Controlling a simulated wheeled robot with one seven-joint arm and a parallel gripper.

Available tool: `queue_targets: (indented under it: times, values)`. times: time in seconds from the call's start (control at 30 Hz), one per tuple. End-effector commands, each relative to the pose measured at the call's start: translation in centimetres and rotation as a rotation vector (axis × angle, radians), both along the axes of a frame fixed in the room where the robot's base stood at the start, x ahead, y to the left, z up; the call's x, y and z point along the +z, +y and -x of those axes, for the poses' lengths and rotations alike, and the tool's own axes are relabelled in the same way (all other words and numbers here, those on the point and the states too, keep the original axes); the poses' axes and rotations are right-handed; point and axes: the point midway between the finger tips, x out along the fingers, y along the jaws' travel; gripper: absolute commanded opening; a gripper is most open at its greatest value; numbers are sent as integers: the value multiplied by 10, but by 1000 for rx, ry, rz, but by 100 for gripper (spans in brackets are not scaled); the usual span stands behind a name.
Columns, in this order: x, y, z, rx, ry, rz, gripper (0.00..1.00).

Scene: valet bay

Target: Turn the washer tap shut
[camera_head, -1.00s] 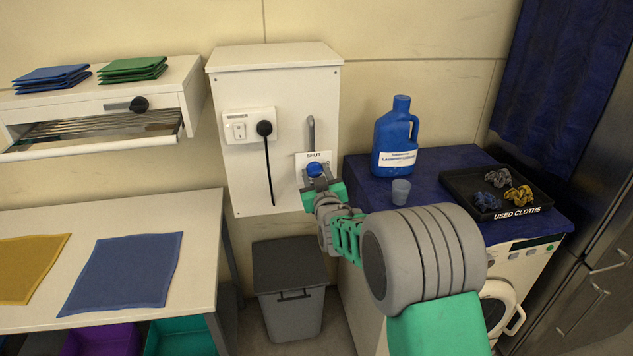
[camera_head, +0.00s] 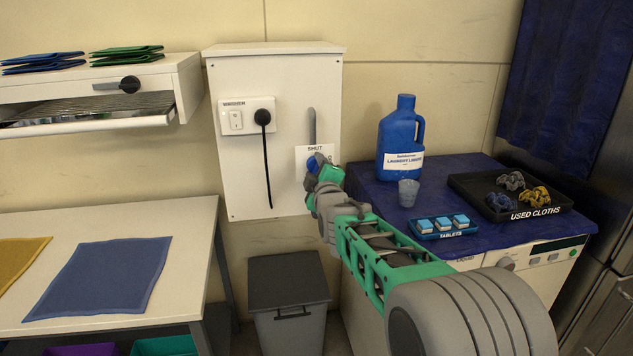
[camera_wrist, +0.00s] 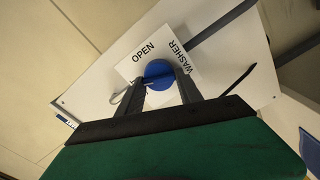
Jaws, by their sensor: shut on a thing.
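The washer tap is a blue knob (camera_head: 313,164) on the front of a white wall cabinet (camera_head: 225,180), in front of a label plate (camera_head: 328,152) that reads "SHUT" at its top in the head view. The blue knob (camera_wrist: 158,72) also shows in the wrist view, between the two fingers, with "OPEN" and "WASHER" on the plate (camera_wrist: 180,40) behind it. My gripper (camera_wrist: 160,80) is shut on the knob. In the head view my gripper (camera_head: 322,172) hides part of the knob and the lower plate.
A grey pipe (camera_head: 311,125) rises above the tap. A socket with a black plug and cable (camera_head: 266,160) is left of it. A grey bin (camera_head: 289,285) stands below. A blue jug (camera_head: 400,135), cup (camera_head: 408,192), tablet tray (camera_head: 443,236) and used-cloths tray (camera_head: 480,190) stand on the right.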

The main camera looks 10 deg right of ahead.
Motion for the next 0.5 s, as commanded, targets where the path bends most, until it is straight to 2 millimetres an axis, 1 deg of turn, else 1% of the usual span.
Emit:
queue_targets:
  times: [0.03, 0.3, 0.5]
  values:
    - [-5, 1, 0, 1, -4, 42, 2]
    - [-4, 1, 0, 1, -3, 257, 2]
    - [-3, 1, 0, 1, -3, 362, 2]
